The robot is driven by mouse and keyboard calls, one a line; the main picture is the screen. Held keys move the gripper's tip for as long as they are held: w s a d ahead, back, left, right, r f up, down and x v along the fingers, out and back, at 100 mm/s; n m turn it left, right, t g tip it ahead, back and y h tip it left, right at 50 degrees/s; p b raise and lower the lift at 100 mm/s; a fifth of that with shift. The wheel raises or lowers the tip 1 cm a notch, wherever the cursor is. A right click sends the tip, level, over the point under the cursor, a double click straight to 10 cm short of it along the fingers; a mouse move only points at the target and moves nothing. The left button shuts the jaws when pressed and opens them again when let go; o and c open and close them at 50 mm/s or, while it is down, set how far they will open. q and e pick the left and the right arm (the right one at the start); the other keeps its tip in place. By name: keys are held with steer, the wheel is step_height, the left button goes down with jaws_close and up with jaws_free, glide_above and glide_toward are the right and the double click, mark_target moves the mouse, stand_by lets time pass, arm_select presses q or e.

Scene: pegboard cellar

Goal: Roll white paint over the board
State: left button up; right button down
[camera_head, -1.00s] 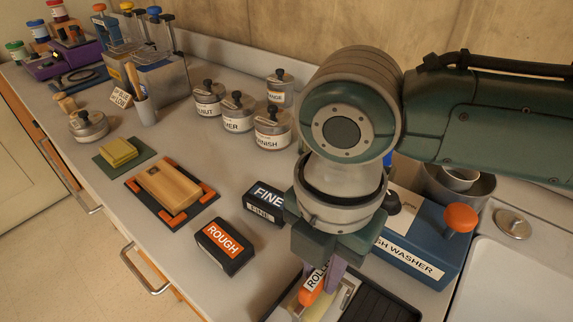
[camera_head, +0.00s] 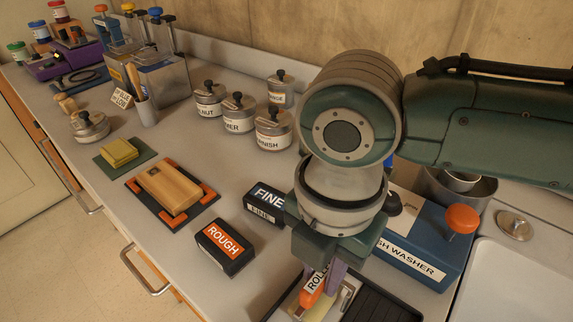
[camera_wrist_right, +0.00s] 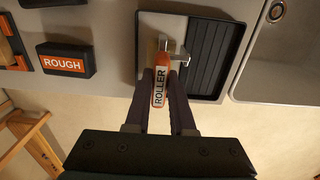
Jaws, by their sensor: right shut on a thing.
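The roller (camera_head: 313,291) has an orange handle labelled ROLLER. My right gripper (camera_head: 322,282) is shut on this handle, low over the black tray (camera_head: 374,297). In the right wrist view the fingers of my right gripper (camera_wrist_right: 161,84) stand on both sides of the roller (camera_wrist_right: 160,88), at the left part of the tray (camera_wrist_right: 213,60). The roller's head is partly hidden, and I cannot tell if it touches the tray. The pale wooden board (camera_head: 168,188) lies flat on a dark holder (camera_head: 205,207) with orange corners, left of the gripper. My left gripper is not in view.
The ROUGH block (camera_head: 225,246) and FINE block (camera_head: 264,203) stand between board and tray. A blue washer box (camera_head: 415,255) and a sink (camera_head: 510,285) are at right. Lidded tins (camera_head: 273,130) stand behind. A yellow sponge (camera_head: 119,153) lies beyond the board.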

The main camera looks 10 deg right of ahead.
steer(key=shift+f, duration=0.3)
steer(key=shift+f, duration=0.1)
stand_by(1.4)
steer(key=shift+r+p, duration=0.7)
steer(key=shift+p, duration=0.05)
step_height(320, 180, up, 6)
steer(key=p, duration=0.6)
steer(key=shift+f, duration=0.15)
